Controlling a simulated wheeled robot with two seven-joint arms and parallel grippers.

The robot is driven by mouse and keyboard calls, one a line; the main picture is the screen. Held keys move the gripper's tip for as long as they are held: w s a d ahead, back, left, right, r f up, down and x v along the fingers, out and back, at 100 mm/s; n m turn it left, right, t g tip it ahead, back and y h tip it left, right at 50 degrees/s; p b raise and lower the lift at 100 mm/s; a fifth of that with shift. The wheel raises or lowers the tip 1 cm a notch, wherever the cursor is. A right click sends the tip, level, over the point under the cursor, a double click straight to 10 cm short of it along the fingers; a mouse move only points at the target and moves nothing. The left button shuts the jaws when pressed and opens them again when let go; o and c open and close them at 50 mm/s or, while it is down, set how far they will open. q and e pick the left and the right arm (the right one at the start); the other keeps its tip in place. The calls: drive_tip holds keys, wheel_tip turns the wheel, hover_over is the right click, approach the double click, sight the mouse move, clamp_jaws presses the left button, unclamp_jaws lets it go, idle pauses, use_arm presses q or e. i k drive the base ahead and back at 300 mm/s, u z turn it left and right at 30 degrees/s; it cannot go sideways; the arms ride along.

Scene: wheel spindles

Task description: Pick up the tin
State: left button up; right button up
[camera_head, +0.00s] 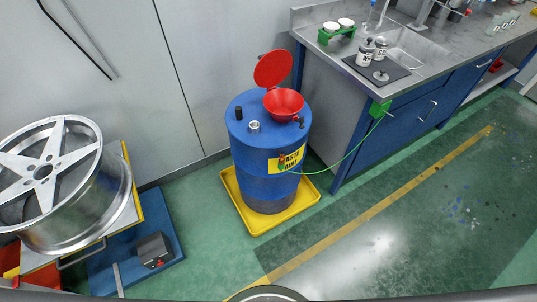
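Two white-topped round containers (338,24) sit in a green holder behind the mat. I cannot tell which one the task means by the tin. Neither of my grippers shows in this view.
A blue drum (262,140) with a red funnel (284,102) and raised red lid stands in a yellow tray (307,195), left of the counter (318,55). A large wheel (100,195) is at left. Green floor at right is open.

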sight(381, 45)
drive_tip(key=z, duration=1.85)
drive_tip(key=i, duration=2.5)
drive_tip(key=u, duration=2.95)
